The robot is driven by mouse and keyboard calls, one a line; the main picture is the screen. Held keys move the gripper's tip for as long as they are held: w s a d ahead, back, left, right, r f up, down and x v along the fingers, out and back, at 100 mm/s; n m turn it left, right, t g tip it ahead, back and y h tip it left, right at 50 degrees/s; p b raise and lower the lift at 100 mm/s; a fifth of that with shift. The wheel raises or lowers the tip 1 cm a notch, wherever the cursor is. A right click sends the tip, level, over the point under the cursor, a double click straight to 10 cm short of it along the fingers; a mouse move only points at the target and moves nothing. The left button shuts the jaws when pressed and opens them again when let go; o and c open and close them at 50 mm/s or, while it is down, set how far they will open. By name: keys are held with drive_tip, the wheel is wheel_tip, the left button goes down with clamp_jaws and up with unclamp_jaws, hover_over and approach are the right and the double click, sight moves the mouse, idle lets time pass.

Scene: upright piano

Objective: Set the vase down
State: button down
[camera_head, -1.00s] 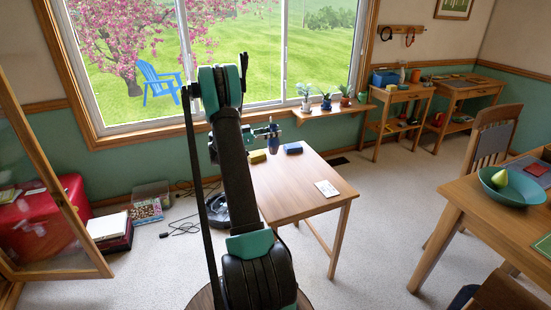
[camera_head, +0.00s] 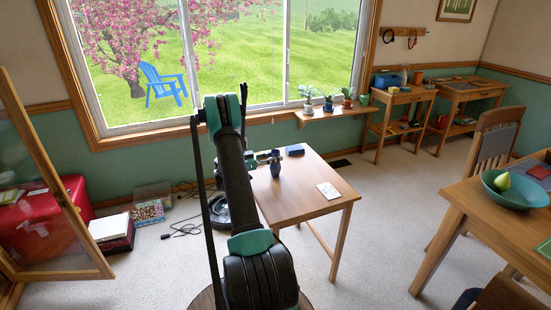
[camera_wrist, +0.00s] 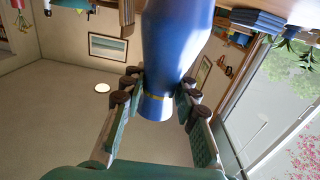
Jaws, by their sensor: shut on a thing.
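The dark blue vase (camera_head: 275,170) is upright over the wooden table (camera_head: 295,190), toward its far left part. My gripper (camera_head: 274,158) is at the top of the vase, shut on its narrow neck. In the wrist view the vase (camera_wrist: 182,45) fills the top middle, and its neck with a thin gold band is between my gripper's fingers (camera_wrist: 158,92). The vase's base is very near or on the tabletop. I cannot tell whether it touches.
A dark blue block (camera_head: 294,150) lies at the table's far edge, close behind the vase. A white card (camera_head: 328,191) lies near the table's right side. The table's middle and front are clear. Potted plants stand on the window shelf (camera_head: 335,116) beyond.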

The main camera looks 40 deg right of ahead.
drive_tip(key=c, duration=1.2)
unclamp_jaws()
drive_tip(key=shift+o, duration=0.2)
drive_tip(key=v, duration=1.1)
drive_tip(key=s+a+r+n+t+y, duration=0.4)
drive_tip(key=a+r+n, duration=0.1)
drive_tip(key=r+n, duration=0.15)
drive_tip(key=s+a+f+n+t+y, duration=0.1)
drive_tip(key=s+a+n+y, duration=0.5)
drive_tip(key=s+a, duration=0.8)
drive_tip(key=s+a+f+n+t+y, duration=0.1)
drive_tip(key=s+a+n+t+y, duration=0.3)
drive_tip(key=s+a, duration=1)
drive_tip(key=n+y, duration=0.3)
drive_tip(key=n, duration=0.1)
drive_tip(key=shift+f+n, duration=0.2)
drive_tip(key=shift+n, duration=0.15)
